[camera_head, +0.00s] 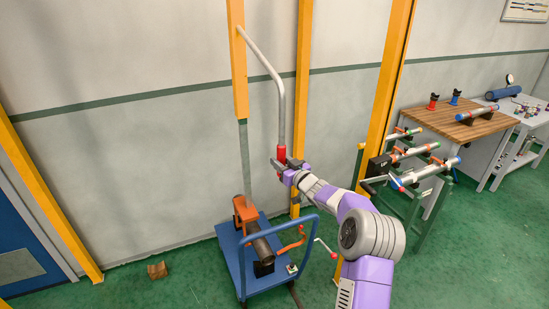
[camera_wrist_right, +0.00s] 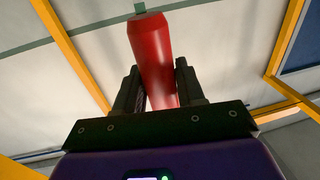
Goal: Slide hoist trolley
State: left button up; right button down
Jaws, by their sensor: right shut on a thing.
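A grey bent rod (camera_head: 282,100) comes from the orange-yellow beam at the upper middle and hangs down to a red handle (camera_head: 281,152). My right gripper (camera_head: 285,165) is at the red handle's lower end. In the right wrist view, the two dark fingers of the gripper (camera_wrist_right: 160,95) are shut on the red handle (camera_wrist_right: 150,48), which stands out between and beyond them. No hoist trolley can be made out for sure; the top of the beam is cut off by the picture edge. My left gripper is out of view.
A blue cart (camera_head: 240,270) with a dark pipe (camera_head: 261,244) and an orange clamp (camera_head: 245,210) stands below the handle. A green stand with pipes (camera_head: 415,173) and a wooden bench (camera_head: 455,125) are on the right. A small brown block (camera_head: 157,270) lies on open green floor.

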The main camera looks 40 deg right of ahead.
jog(key=shift+d+r, duration=0.15)
jog(key=shift+r, duration=0.05)
jog(key=c, duration=1)
grip_release()
jog(key=shift+o, duration=1)
jog(key=shift+d+f, duration=0.1)
jog(key=shift+f, duration=0.05)
jog(key=shift+s, duration=0.15)
jog(key=s+b, duration=0.1)
jog(key=s, duration=0.6)
jog(key=shift+s+a, duration=0.15)
jog(key=shift+a, duration=0.15)
